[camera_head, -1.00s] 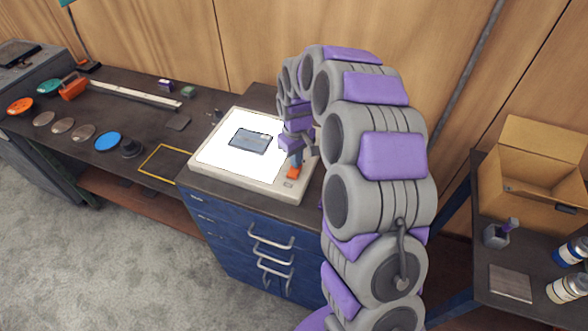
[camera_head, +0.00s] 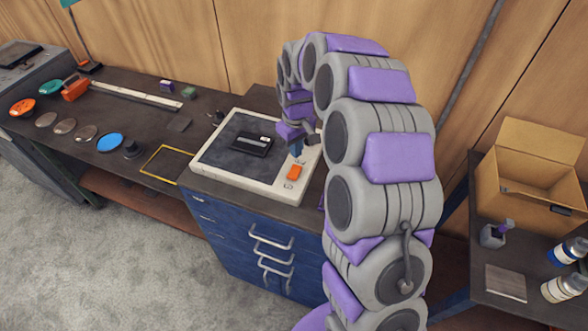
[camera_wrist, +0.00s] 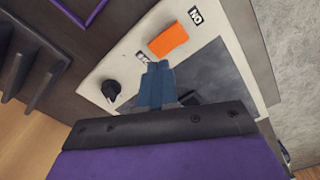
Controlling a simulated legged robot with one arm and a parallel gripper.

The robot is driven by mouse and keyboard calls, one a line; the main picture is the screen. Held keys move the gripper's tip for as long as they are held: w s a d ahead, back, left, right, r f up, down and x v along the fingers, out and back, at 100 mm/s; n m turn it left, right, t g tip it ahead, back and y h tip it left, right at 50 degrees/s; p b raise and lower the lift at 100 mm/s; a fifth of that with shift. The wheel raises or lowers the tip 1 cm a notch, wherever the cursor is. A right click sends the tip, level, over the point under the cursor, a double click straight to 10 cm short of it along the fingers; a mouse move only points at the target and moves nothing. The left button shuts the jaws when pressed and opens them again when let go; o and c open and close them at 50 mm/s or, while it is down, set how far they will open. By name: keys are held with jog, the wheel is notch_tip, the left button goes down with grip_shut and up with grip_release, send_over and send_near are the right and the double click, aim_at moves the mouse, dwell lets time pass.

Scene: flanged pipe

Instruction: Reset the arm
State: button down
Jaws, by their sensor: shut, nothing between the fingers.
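My grey and purple arm arches over the blue cabinet (camera_head: 245,240). My gripper (camera_head: 297,152) is above the near right part of a cream light box (camera_head: 262,186), beside its orange switch (camera_head: 294,172). In the wrist view my blue fingers (camera_wrist: 157,68) are shut and empty, with their tips near the orange switch (camera_wrist: 168,40). Whether they touch the box I cannot tell. The box's panel (camera_head: 215,155) is dark, and a black rectangular piece (camera_head: 252,143) with a pale strip lies on it. A black knob (camera_wrist: 110,90) shows in the wrist view.
The dark bench at left holds coloured discs, including a blue one (camera_head: 109,142), a long pale bar (camera_head: 135,96) and a yellow frame (camera_head: 165,163). At right, an open cardboard box (camera_head: 530,178) and bottles (camera_head: 565,288) stand on another table.

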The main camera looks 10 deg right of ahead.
jog(key=shift+r, duration=0.85)
jog(key=s+r+m+g+b, duration=0.1)
jog(key=s+r+m+b, duration=0.2)
jog(key=s, duration=3.6)
jog(key=shift+s+r+m+g+b, duration=0.15)
jog(key=shift+m+g+b, duration=0.25)
jog(key=shift+m+b, duration=0.6)
jog(key=c, duration=1.8)
grip_release()
